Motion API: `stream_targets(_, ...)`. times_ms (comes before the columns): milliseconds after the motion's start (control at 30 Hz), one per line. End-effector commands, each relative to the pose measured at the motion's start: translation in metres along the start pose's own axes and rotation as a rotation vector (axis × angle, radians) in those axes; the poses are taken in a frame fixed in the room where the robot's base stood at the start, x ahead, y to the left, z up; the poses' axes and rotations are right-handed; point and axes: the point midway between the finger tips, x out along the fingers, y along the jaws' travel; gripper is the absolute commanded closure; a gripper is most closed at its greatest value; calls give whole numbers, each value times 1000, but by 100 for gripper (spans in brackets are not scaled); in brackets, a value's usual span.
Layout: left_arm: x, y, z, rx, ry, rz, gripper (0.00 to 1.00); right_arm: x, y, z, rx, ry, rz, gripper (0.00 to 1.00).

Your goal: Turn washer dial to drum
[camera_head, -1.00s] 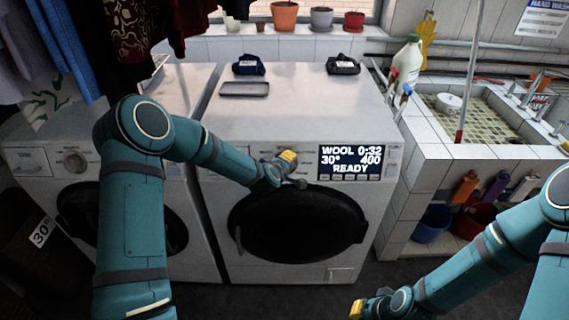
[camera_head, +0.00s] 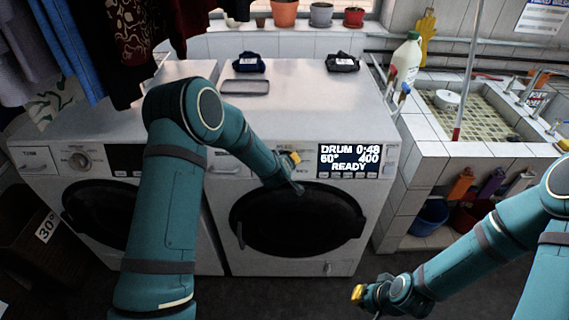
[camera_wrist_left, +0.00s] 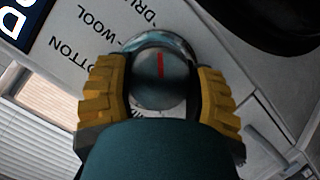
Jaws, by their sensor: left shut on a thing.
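The washer (camera_head: 285,108) is the right-hand white machine, with a round dark door. Its display (camera_head: 350,160) reads DRUM 0:48, 60°, 400, READY. My left gripper (camera_head: 293,160) is at the control panel, just left of the display, and hides the dial in the head view. In the left wrist view, the silver dial (camera_wrist_left: 158,85) sits between the yellow finger pads, which are shut on it. Its red mark points up, towards a partly cut-off label starting "DRU"; "WOOL" and "OTTON" are to the left. My right gripper (camera_head: 359,293) is low at the bottom right, away from the washer.
A second machine (camera_head: 78,160) stands to the left. A tray (camera_head: 246,87) and two dark bundles (camera_head: 248,63) (camera_head: 342,62) lie on the washer top. A tiled sink (camera_head: 470,105) is to the right, with a white bottle (camera_head: 406,63) near its edge. Clothes hang at upper left.

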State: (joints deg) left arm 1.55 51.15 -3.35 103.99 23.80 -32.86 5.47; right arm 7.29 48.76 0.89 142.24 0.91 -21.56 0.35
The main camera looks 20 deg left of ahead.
Motion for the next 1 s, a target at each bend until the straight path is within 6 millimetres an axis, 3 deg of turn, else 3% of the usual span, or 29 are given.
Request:
stream_targets(300, 0, 4, -3, 1, 6, 7, 79, 0, 0, 0, 0, 0, 0, 100)
stream_targets(333, 0, 4, -3, 1, 6, 7, 37, 0, 0, 0, 0, 0, 0, 100)
stream_targets(400, 0, 4, -2, 1, 5, 6, 12, 0, 0, 0, 0, 0, 0, 100)
stream_targets(433, 0, 3, -2, 1, 5, 6, 8, 0, 0, 0, 0, 0, 0, 100)
stream_targets(767, -2, 1, 0, 1, 1, 2, 8, 0, 0, 0, -1, 0, 0, 100)
stream_targets(1000, -31, 2, -1, 0, 2, 3, 8, 0, 0, 0, 0, 0, 0, 100)
